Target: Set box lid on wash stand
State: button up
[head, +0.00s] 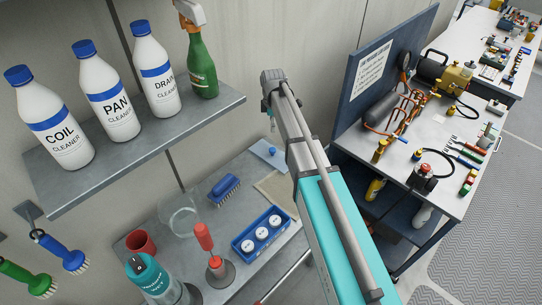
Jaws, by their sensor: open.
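The lower bench (205,205) holds cleaning items and may be the wash stand; I cannot tell for sure. My gripper (272,118) is at the far end of my arm, in front of the wall and above the lid in the picture. Only a small part of it shows, with jaws open and nothing seen in them. The rest is hidden by my wrist.
A wall shelf (135,145) holds several bottles at upper left. On the bench are a blue tray (245,247) with white round pieces, a blue brush (224,187), a clear bowl (180,215) and a red cup (140,243). A tool cart (440,195) stands right.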

aim_at(273, 149)
jog(key=shift+f+b, duration=4.1)
jog(key=shift+f, duration=0.15)
jog(key=shift+s, duration=0.1)
jog(key=f+b, duration=0.3)
jog(key=shift+s+f+b, duration=0.25)
jog(key=shift+s+b, duration=0.05)
jog(key=shift+s, duration=0.1)
jog(key=shift+f+b, duration=0.8)
jog(key=shift+f, duration=0.05)
grip_shut()
